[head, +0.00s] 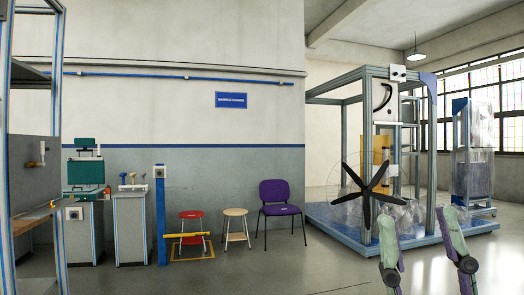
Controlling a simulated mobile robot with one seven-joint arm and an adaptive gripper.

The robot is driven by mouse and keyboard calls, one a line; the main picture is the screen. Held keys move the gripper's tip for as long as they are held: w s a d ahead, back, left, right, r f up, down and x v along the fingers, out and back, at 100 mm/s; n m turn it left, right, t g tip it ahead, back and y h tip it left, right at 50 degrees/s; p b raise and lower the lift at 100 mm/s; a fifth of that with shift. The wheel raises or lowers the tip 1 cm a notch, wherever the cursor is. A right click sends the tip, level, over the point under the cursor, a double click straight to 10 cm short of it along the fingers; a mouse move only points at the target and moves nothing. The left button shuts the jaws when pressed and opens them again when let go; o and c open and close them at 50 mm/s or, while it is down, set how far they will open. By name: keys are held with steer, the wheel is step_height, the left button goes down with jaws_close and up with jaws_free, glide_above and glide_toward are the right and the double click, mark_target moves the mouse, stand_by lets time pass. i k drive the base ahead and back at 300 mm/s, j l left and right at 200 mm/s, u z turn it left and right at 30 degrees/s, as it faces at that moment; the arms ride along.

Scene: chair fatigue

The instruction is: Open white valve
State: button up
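I cannot make out the white valve for sure. A small whitish fitting (41,152) sticks out from the grey panel at the far left and could be it; its handle position is too small to read. My gripper (417,213) is at the lower right. Its two green and purple fingers stand well apart with nothing between them. It is far to the right of the whitish fitting, in front of the test frame.
A blue metal test frame (371,150) with a black five-armed star base (368,193) stands at the right. A purple chair (281,203), red stool (192,216) and wooden stool (236,213) line the wall. A blue post (161,220) stands left of them. The middle floor is clear.

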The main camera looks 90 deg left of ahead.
mark_target(42, 152)
steer(key=u, duration=4)
steer(key=i+j, duration=0.35)
steer(key=j, duration=0.15)
steer(key=i+j, duration=0.35)
steer(key=j, duration=0.15)
steer(key=i+j+z, duration=0.1)
steer(key=i+j, duration=0.25)
steer(key=j, duration=0.15)
steer(key=i, duration=0.5)
